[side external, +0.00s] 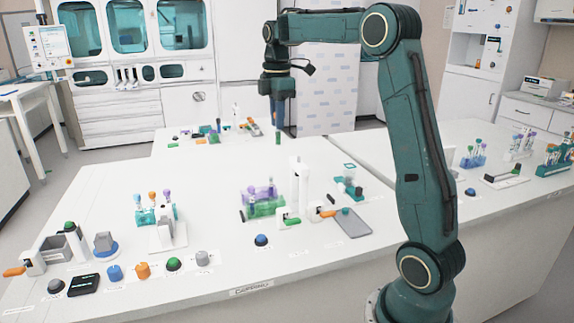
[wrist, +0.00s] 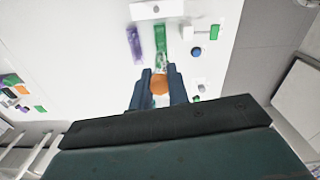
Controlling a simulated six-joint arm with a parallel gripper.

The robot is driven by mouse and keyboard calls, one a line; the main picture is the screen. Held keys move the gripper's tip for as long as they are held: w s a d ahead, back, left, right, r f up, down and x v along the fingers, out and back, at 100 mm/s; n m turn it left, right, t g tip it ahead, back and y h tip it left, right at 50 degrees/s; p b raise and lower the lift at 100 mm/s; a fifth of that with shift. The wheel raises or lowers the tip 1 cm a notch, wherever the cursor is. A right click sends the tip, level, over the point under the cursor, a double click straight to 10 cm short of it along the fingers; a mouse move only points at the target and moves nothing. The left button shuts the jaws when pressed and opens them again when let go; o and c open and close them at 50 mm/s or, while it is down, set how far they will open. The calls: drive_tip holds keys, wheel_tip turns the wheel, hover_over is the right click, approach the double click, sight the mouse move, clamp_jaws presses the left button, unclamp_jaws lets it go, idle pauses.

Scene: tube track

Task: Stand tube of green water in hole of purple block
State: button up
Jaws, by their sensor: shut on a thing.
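My gripper (side external: 278,120) is raised well above the bench, pointing down. It is shut on a tube with an orange cap, seen between the fingers (wrist: 159,90) in the wrist view. The tube's green lower end (side external: 278,138) hangs below the fingers in the side view, roughly upright. The purple block (side external: 262,191) is see-through and stands on the bench, below and a little left of the gripper. A green block (side external: 265,208) stands just in front of it. In the wrist view the purple block (wrist: 135,42) lies left of the green block (wrist: 160,33). Its holes are too small to make out.
A white stand (side external: 299,190) rises right of the blocks. A grey tray (side external: 353,222) and blue button (side external: 261,240) lie nearby. A teal rack (side external: 155,215) with several capped tubes is at the left.

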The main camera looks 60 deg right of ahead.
drive_tip(key=w+f, duration=1.1)
drive_tip(key=shift+w, duration=0.15)
drive_tip(key=shift+a+f, duration=0.1)
drive_tip(key=shift+f, duration=0.05)
drive_tip(key=shift+f, duration=2.2)
drive_tip(key=shift+f, duration=1.65)
idle(1.0)
drive_tip(key=o, duration=0.8)
drive_tip(key=shift+o, duration=0.2)
